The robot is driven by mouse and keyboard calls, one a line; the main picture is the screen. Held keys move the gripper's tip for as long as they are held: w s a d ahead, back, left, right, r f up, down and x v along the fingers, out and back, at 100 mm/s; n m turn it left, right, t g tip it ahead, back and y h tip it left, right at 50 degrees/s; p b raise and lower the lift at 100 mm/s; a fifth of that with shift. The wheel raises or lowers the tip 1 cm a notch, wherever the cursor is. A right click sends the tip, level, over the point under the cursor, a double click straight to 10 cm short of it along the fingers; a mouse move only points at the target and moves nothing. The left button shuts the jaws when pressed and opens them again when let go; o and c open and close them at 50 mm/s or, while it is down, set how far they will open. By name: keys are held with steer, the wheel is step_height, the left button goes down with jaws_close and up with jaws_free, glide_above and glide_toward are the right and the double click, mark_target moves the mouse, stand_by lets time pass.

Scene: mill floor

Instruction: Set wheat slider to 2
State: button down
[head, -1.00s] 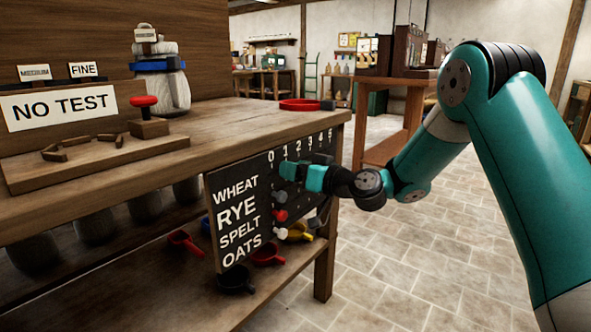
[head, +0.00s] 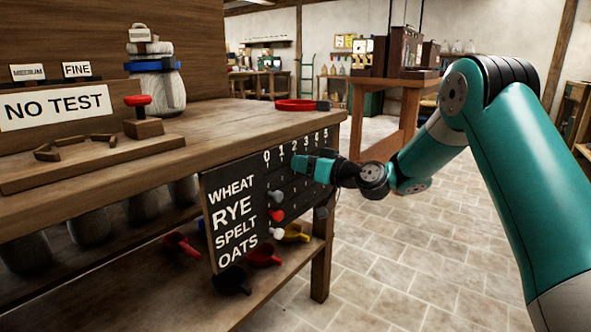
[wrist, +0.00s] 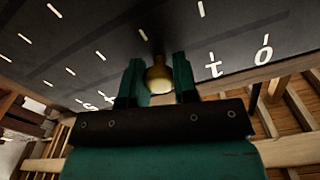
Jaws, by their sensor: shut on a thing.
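The dark slider board (head: 240,262) hangs on the bench front, with rows WHEAT, RYE, SPELT and OATS and numbers 0 to 5 above. My gripper (head: 297,163) is at the top, wheat row, below the numbers 2 and 3 in the head view. In the wrist view my gripper (wrist: 158,80) is shut on a brass-coloured wheat knob (wrist: 159,76). There the 0 and 1 show to the right of the knob; the 2 is hidden behind the gripper. The head view hides the knob.
The grey rye knob (head: 275,196), red spelt knob (head: 277,215) and pale oats knob (head: 279,233) sit at the left of their rows. A red ring-shaped item (head: 295,105) lies on the bench top above. Scoops, one of them yellow (head: 296,233), lie on the lower shelf.

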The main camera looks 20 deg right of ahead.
steer(key=c, duration=0.9)
jaws_free()
steer(key=shift+d, duration=0.1)
steer(key=b+v, duration=0.4)
steer(key=v, duration=1.3)
steer(key=shift+s+d, duration=0.1)
steer(key=shift+s, duration=0.05)
